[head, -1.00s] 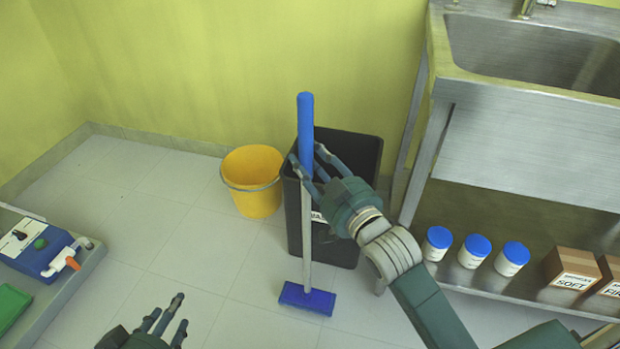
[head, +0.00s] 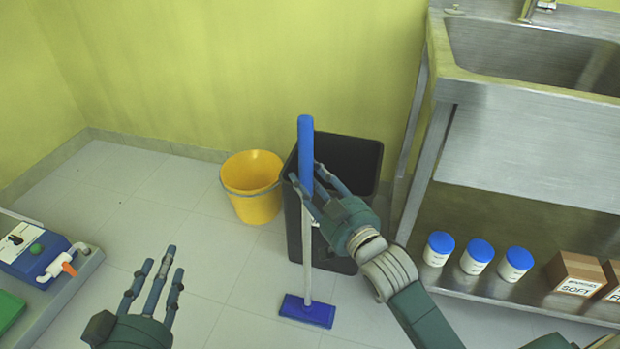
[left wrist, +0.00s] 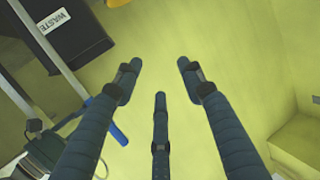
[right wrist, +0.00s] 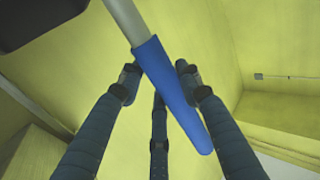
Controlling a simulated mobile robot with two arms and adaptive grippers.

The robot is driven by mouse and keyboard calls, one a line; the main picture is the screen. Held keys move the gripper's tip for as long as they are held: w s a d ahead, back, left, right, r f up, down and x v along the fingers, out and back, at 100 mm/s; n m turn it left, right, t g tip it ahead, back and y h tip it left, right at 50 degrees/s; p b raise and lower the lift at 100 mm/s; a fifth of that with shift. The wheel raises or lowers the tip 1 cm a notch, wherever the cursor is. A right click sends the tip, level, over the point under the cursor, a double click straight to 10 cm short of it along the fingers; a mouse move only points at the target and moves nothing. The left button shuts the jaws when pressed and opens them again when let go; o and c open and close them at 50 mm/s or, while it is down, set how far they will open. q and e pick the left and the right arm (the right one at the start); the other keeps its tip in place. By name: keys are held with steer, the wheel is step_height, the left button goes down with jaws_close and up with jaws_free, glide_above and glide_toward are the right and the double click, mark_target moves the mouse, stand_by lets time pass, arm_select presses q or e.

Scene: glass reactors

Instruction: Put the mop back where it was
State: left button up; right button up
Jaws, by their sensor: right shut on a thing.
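The mop has a blue grip (head: 305,150), a grey pole (head: 306,250) and a flat blue head (head: 307,311). It stands almost upright in front of the black waste bin, its head low near the floor; I cannot tell if it touches. My right gripper (head: 308,183) is shut on the mop at the lower part of the blue grip. In the right wrist view the blue grip (right wrist: 172,90) runs between the fingers. My left gripper (head: 155,270) is open and empty at the lower left, apart from the mop. The left wrist view also shows its spread fingers (left wrist: 160,75).
A yellow bucket (head: 252,195) stands by the wall, left of the black waste bin (head: 345,150). A steel sink table (head: 530,130) is at right, with blue-lidded jars (head: 478,256) and boxes (head: 575,272) on its lower shelf. Floor at left is clear up to a bench (head: 75,285).

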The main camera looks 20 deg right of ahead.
steer(key=shift+r, duration=0.15)
steer(key=o, duration=1.2)
steer(key=shift+f, duration=0.2)
steer(key=shift+c, duration=0.2)
steer(key=shift+s+r, duration=0.1)
steer(key=shift+s, duration=0.05)
steer(key=s+d+p, duration=0.2)
steer(key=s, duration=0.8)
arm_select(q)
steer(key=s+a+f+g+y, duration=0.1)
steer(key=s+a+f+g, duration=0.1)
steer(key=s+f+g, duration=0.3)
step_height(320, 180, down, 4)
steer(key=shift+s+a+f+y, duration=0.1)
steer(key=shift+s+a+y, duration=0.1)
steer(key=shift+a+y, duration=0.15)
arm_select(e)
steer(key=s+a+f+g, duration=0.2)
steer(key=s+f+g, duration=0.1)
steer(key=f, duration=0.3)
steer(key=s+a+f+g+h, duration=0.1)
steer(key=s+f+g, duration=0.3)
steer(key=f, duration=0.2)
steer(key=shift+a, duration=0.4)
arm_select(q)
steer(key=shift+d+p, duration=0.1)
steer(key=shift+p, duration=0.7)
arm_select(e)
steer(key=shift+f, duration=0.1)
